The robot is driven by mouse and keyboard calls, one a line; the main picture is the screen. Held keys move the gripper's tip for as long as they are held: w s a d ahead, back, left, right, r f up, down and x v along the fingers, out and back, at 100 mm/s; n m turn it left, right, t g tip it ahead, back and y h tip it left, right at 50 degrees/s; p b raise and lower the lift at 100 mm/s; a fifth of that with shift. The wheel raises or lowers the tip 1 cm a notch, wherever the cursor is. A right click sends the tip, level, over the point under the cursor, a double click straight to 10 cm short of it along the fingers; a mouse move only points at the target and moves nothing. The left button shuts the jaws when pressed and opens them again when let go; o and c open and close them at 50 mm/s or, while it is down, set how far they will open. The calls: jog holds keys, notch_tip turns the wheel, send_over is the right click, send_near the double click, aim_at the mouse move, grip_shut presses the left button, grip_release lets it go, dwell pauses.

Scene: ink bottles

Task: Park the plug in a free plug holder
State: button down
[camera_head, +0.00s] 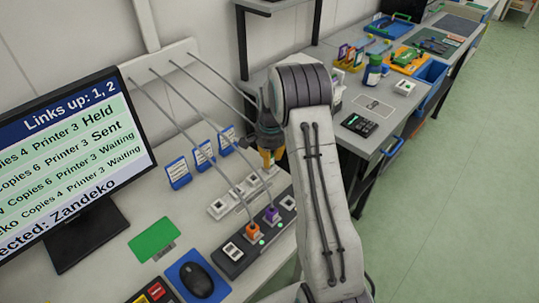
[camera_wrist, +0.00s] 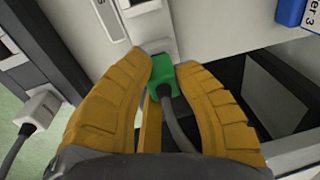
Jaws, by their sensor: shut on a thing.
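My gripper (camera_head: 270,158) is shut on a green plug (camera_wrist: 168,78), with a grey cable running back from it between the yellow fingers (camera_wrist: 163,70). The green plug cannot be made out in the head view. The pale holder strip (camera_head: 228,203) lies on the desk, with several white holders along it. My gripper is over its far end. In the wrist view a white block (camera_wrist: 162,47) sits just ahead of the plug; I cannot tell whether they touch. An orange plug (camera_head: 253,230) and a purple plug (camera_head: 272,214) stand in the dark switch strip (camera_head: 238,254).
Several blue-framed cards (camera_head: 204,155) stand behind the holder strip. Grey cables run from a white wall panel (camera_head: 165,62) over the desk. A monitor (camera_head: 70,150), a green card (camera_head: 153,237) and a mouse (camera_head: 196,279) are at left. A white plug (camera_wrist: 41,110) shows at left in the wrist view.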

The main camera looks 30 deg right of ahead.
jog(key=shift+f, duration=0.9)
jog(key=shift+c, duration=2)
grip_release()
jog(key=shift+r, duration=0.1)
jog(key=shift+r+p, duration=0.75)
jog(key=shift+r, duration=0.15)
jog(key=shift+s+d+r+p, duration=0.15)
jog(key=shift+r+p, duration=0.4)
jog(key=shift+r, duration=0.3)
jog(key=shift+w+a+r+p, duration=0.1)
jog(key=shift+r+p, duration=0.8)
jog(key=shift+r, duration=0.35)
jog(key=shift+w+a+r+p, duration=0.1)
jog(key=shift+r+p, duration=0.75)
jog(key=shift+r, duration=0.35)
